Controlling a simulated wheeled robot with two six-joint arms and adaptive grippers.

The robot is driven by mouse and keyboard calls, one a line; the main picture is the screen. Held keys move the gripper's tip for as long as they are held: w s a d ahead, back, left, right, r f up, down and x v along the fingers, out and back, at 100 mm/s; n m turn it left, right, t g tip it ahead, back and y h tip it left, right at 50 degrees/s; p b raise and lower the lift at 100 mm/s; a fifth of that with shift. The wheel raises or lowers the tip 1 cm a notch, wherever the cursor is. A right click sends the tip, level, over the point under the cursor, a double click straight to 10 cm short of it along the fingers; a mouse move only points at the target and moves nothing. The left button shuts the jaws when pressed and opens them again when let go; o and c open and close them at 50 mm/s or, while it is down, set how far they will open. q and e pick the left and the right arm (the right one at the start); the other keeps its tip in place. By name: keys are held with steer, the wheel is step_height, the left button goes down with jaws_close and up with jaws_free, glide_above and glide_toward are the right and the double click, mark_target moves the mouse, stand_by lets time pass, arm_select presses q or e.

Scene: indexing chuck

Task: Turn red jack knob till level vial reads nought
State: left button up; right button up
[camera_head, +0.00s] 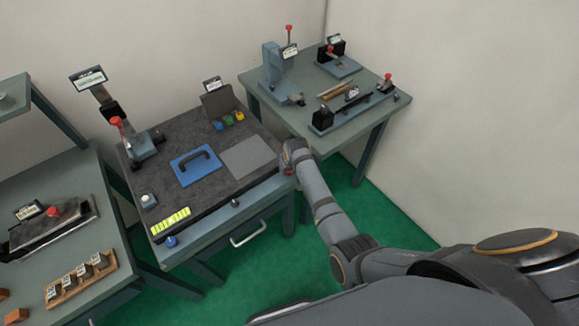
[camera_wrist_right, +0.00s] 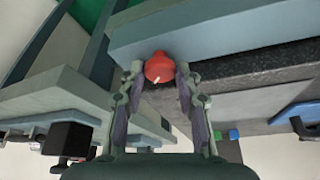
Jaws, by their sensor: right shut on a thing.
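The red jack knob (camera_wrist_right: 158,66) sits at the front edge of the dark-topped table and carries a small white mark. My right gripper (camera_wrist_right: 160,72) is shut on it, one finger on each side. In the head view the right wrist covers nearly all of the knob at the table's right front corner. The yellow-green level vial (camera_head: 170,221) lies at the table's near left corner. Its bubble and scale are too small to read. My left gripper is in neither view.
The dark-topped table also bears a blue plate (camera_head: 188,172) with a black handle, a grey plate (camera_head: 252,156) and a red-knobbed fixture (camera_head: 143,146). A blue knob (camera_head: 170,241) is below the vial. A second table (camera_head: 368,120) with devices stands close behind my right wrist.

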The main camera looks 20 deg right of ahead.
stand_by(0.4)
steer(key=o, duration=1.1)
steer(key=shift+o, duration=0.2)
steer(key=v, duration=0.7)
steer(key=shift+r, duration=0.25)
steer(key=shift+s, duration=0.1)
